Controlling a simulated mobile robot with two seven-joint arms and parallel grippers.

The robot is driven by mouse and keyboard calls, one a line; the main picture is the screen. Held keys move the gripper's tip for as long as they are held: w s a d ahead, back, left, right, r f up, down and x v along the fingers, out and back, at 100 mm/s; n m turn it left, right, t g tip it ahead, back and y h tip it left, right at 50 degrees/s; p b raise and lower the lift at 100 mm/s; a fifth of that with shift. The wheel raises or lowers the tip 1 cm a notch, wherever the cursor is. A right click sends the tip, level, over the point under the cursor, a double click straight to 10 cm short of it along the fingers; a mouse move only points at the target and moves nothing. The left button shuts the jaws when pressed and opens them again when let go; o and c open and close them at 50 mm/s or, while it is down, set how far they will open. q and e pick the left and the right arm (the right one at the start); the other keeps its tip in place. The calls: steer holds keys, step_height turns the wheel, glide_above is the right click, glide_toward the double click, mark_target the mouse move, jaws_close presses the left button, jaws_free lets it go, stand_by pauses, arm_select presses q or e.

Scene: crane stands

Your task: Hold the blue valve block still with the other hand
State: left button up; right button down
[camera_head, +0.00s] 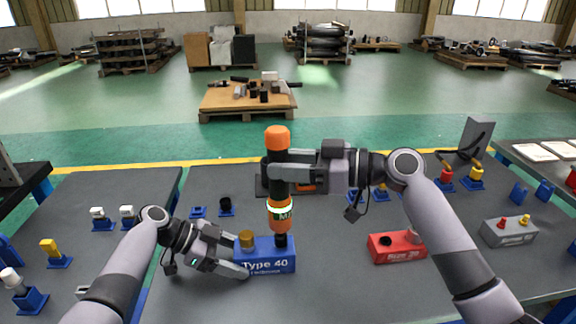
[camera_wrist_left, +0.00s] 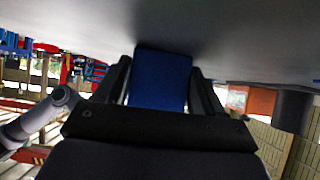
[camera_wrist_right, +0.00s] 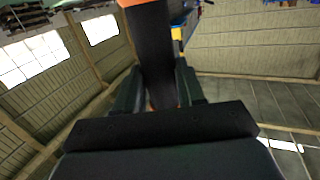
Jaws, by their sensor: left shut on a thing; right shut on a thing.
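The blue valve block (camera_head: 268,262), marked "Type 40", sits on the dark table. It has a brass-coloured fitting (camera_head: 246,239) and a black fitting on top. My left gripper (camera_head: 243,268) is shut on the left end of the block; in the left wrist view the blue block (camera_wrist_left: 160,80) fills the space between the fingers. My right gripper (camera_head: 280,172) is shut on an upright orange and black tool (camera_head: 278,138) above the block. The tool's lower end meets the black fitting; exact contact is hard to tell. The tool's black shaft (camera_wrist_right: 155,50) shows in the right wrist view.
A red block (camera_head: 397,246) lies to the right and a grey block (camera_head: 509,232) farther right. Several small blue stands with fittings (camera_head: 57,254) are at the left, others (camera_head: 472,180) at the back right. A dark tray lies behind my right gripper. Bare table lies in front of the red block.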

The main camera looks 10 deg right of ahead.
mark_target(288, 145)
arm_select(q)
steer(key=shift+r, duration=0.1)
arm_select(e)
steer(key=shift+r, duration=2.5)
arm_select(q)
steer(key=o, duration=1.3)
steer(key=shift+o, duration=0.2)
